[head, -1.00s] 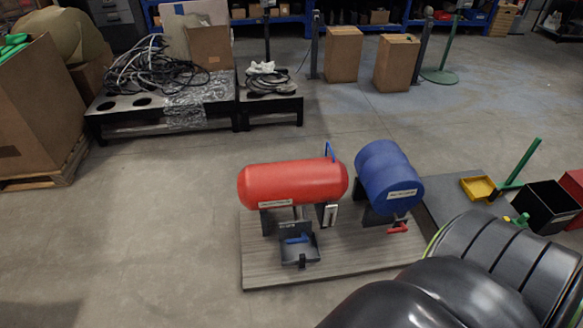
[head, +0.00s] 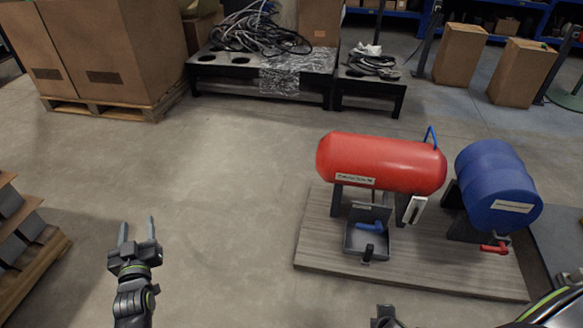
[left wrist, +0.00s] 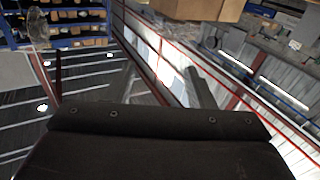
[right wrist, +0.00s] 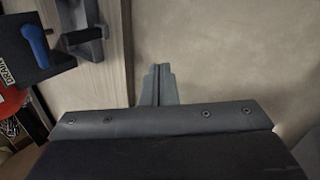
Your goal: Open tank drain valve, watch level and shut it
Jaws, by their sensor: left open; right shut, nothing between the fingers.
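The red tank (head: 380,163) lies on its side on a wood-grain board (head: 318,245). Below it sits a dark open tray (head: 352,241) with a blue lever (head: 370,226). A white gauge (head: 414,209) stands at the tank's right end. In the right wrist view, the blue lever (right wrist: 35,42) is at top left beside a DRAIN label (right wrist: 5,76). My right gripper (right wrist: 159,72) is shut and empty, pointing over the floor, apart from the lever. My left gripper (head: 137,228) is open and empty above the floor, well left of the board.
A blue drum (head: 496,188) with a red lever (head: 494,249) stands right of the red tank. Cartons on a pallet (head: 104,108) are at back left, and a low black stand (head: 287,85) holds cables. Floor between left gripper and board is clear.

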